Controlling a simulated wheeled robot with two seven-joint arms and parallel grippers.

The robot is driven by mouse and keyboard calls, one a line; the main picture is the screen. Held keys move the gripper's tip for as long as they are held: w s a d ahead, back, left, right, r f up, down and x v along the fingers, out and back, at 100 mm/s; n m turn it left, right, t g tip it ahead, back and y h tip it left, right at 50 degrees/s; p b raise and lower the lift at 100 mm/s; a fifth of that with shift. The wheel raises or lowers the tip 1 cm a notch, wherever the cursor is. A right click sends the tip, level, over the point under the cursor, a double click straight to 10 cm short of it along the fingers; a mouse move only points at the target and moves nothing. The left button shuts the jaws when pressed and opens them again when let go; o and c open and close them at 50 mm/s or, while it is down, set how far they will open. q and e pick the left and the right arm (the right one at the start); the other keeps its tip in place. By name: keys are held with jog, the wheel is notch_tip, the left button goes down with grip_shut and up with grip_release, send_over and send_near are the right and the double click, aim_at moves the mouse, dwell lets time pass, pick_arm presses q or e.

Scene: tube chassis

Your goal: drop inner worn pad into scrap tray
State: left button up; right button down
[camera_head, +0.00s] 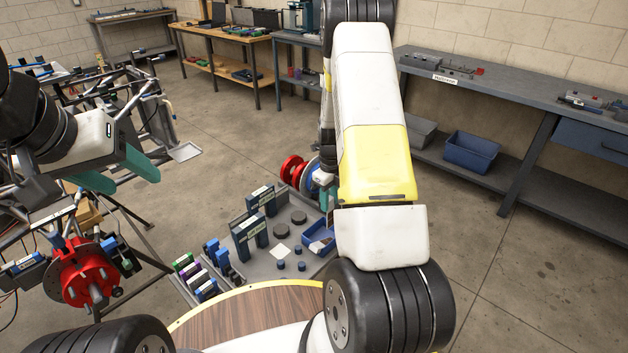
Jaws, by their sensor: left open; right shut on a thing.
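My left gripper (122,178) is open and empty at the left, with its two teal fingers spread above the floor beside the tube chassis. My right gripper (328,202) is mostly hidden behind my own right arm; only a bit of teal finger shows over the right side of the grey cart. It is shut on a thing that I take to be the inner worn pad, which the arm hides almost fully. A small blue open tray (318,240), probably the scrap tray, sits on the cart just below that gripper, its right side covered by the arm.
The grey cart (262,268) also carries upright dark boxes (250,228), round dark pucks and several small blue caps. A red hub with disc (88,275) is on the chassis at left. Red and blue discs (293,168) stand behind the cart. A workbench (520,92) lines the right wall.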

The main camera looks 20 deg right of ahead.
jog(key=shift+f, duration=2.15)
jog(key=c, duration=0.9)
grip_release()
jog(key=shift+c, duration=0.2)
notch_tip(320, 180, up, 8)
jog(key=shift+f, duration=0.1)
